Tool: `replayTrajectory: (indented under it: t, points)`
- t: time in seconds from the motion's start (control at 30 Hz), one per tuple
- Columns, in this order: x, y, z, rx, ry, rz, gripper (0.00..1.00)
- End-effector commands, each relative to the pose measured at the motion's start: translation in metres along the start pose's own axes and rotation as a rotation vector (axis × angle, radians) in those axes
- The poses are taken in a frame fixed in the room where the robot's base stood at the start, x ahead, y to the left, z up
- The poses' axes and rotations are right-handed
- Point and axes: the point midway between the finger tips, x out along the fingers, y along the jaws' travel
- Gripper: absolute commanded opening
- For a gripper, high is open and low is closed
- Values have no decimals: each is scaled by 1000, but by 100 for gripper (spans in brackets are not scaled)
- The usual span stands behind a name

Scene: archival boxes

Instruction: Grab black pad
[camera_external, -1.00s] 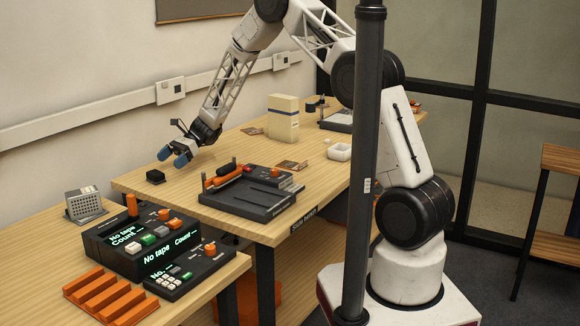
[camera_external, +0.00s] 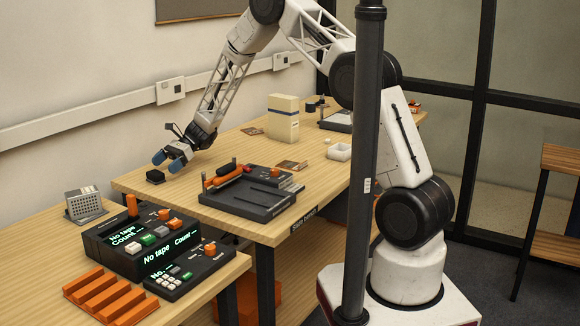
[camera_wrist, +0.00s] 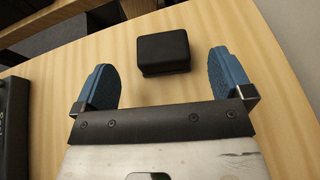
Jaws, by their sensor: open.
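The black pad (camera_external: 155,176) is a small dark block lying on the wooden table near its left end. My gripper (camera_external: 168,162) is open and empty, low over the table just right of the pad. In the wrist view both fingers of my gripper (camera_wrist: 164,76) are spread wide. No contact with the pad shows.
A dark grey device with orange parts (camera_external: 250,190) stands on the table to the right. A black console with green displays (camera_external: 140,240) stands on the nearer table (camera_external: 45,255). A tall cream box (camera_external: 283,118) stands farther back. The wood around the pad is clear.

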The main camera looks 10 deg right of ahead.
Motion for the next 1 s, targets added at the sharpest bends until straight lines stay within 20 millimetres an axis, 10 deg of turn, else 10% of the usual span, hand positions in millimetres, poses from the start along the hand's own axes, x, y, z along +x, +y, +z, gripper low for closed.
replayTrajectory:
  t: [0.5,1.0]
  points:
    - [46,-2,-1,0,0,1,98]
    - [51,-2,-1,0,0,0,98]
